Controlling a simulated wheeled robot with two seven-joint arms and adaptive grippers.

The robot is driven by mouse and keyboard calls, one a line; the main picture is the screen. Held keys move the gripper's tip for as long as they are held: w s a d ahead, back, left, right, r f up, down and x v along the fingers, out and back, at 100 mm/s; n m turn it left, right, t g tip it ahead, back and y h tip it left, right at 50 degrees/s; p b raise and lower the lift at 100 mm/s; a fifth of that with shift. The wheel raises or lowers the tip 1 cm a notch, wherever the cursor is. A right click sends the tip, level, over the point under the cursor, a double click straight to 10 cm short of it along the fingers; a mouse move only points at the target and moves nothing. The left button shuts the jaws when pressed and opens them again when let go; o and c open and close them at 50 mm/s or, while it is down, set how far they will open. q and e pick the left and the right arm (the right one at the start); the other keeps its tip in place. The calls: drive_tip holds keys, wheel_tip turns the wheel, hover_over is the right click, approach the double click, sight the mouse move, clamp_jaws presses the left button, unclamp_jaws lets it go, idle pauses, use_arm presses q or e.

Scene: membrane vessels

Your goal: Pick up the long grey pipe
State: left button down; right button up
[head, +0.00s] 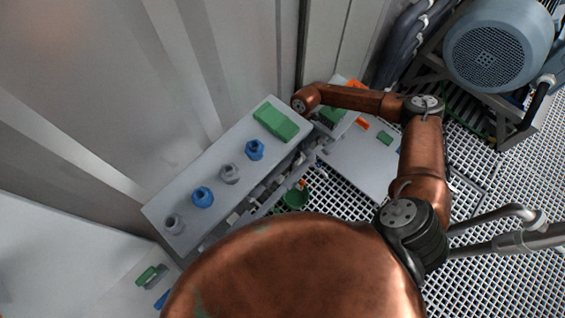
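I cannot pick out the long grey pipe with certainty. A grey pipe (515,240) with a collar runs in from the right edge, and a thinner bent one lies just above it; I cannot tell if either is the task's pipe. My copper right arm reaches up on the right and bends left to the shelf's far end. Small grey parts that may be my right gripper (319,143) show below its wrist, by the shelf edge, too small and cluttered to read its fingers. I see nothing clearly held. My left gripper is out of view.
A grey shelf (185,185) along the wall bears blue and grey fittings and a green block (275,122). A grey panel (360,165) with green and orange pieces lies beyond. A blue-grey motor (497,52) stands at upper right. Grating floor (500,190) shows at right.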

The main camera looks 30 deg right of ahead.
sight(285, 160)
drive_tip(key=shift+x, duration=0.9)
drive_tip(key=x, duration=0.1)
drive_tip(key=b+x, duration=0.1)
drive_tip(key=x, duration=0.1)
drive_tip(key=b+x, duration=0.1)
drive_tip(key=shift+d+f, duration=0.15)
drive_tip(key=shift+f, duration=0.3)
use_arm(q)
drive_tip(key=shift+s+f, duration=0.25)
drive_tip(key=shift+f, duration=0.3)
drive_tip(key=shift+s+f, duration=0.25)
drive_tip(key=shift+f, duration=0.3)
use_arm(e)
drive_tip(key=shift+r, duration=0.1)
drive_tip(key=shift+c, duration=0.7)
clamp_jaws()
